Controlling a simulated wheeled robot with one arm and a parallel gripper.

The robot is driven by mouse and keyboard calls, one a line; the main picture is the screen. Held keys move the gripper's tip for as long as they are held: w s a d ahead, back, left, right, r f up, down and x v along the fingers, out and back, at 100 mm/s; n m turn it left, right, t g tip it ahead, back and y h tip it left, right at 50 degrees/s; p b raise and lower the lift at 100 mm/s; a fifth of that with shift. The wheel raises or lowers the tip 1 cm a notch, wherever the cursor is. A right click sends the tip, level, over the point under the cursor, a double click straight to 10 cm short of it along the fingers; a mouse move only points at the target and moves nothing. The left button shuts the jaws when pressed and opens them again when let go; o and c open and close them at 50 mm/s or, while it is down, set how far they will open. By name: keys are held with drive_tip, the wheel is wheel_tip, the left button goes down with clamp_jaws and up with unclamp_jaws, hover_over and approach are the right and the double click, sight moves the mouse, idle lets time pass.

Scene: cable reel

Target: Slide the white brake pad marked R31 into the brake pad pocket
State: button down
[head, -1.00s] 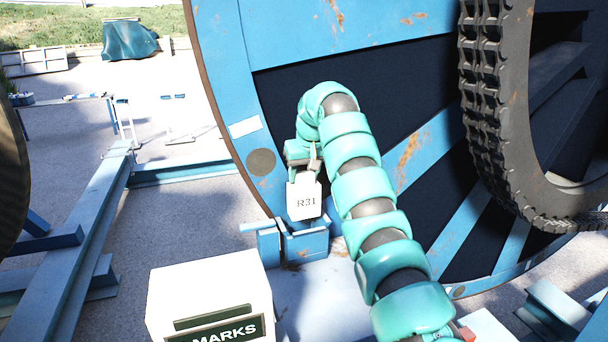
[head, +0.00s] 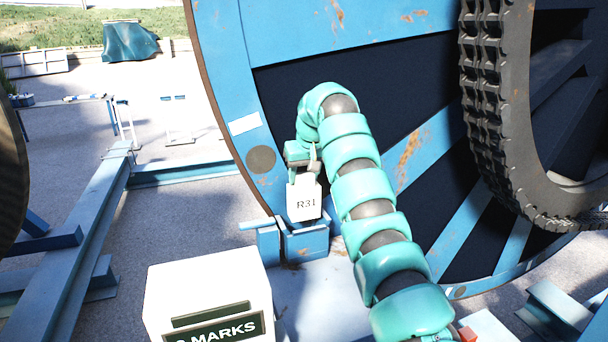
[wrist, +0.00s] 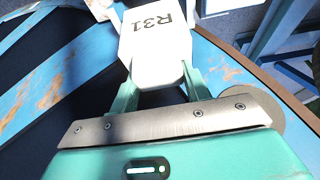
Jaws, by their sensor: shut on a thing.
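The white brake pad marked R31 (head: 305,203) hangs upright from my gripper (head: 304,172), with its marking facing the head camera. In the wrist view the pad (wrist: 155,52) sits between the two teal fingers of my gripper (wrist: 158,88), which are shut on it. The blue pocket (head: 306,240) is right below the pad in the head view, beside the reel's rim. The pad's lower edge is at the pocket's top opening; I cannot tell how far it is inside. The pocket's inside is hidden.
The large blue reel (head: 340,38) stands right behind my arm. A white box with a MARKS sign (head: 210,295) stands in front at lower left. A black tyre-like ring (head: 500,120) is on the right. Blue steel beams (head: 75,240) lie on the left.

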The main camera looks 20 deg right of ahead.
sight(304, 202)
drive_tip(key=shift+f+b, duration=0.55)
drive_tip(key=shift+f, duration=0.05)
drive_tip(key=shift+f+b, duration=0.45)
drive_tip(key=shift+b, duration=0.2)
idle(0.7)
drive_tip(key=shift+f+b, duration=0.65)
drive_tip(key=shift+f, duration=0.05)
drive_tip(key=shift+f+b, duration=0.6)
drive_tip(key=shift+f, duration=0.1)
drive_tip(key=shift+f+b, duration=0.9)
drive_tip(key=shift+f, duration=0.55)
drive_tip(key=shift+f+b, duration=0.35)
drive_tip(key=shift+b, duration=0.2)
drive_tip(key=shift+f+b, duration=0.5)
drive_tip(key=shift+b, duration=0.15)
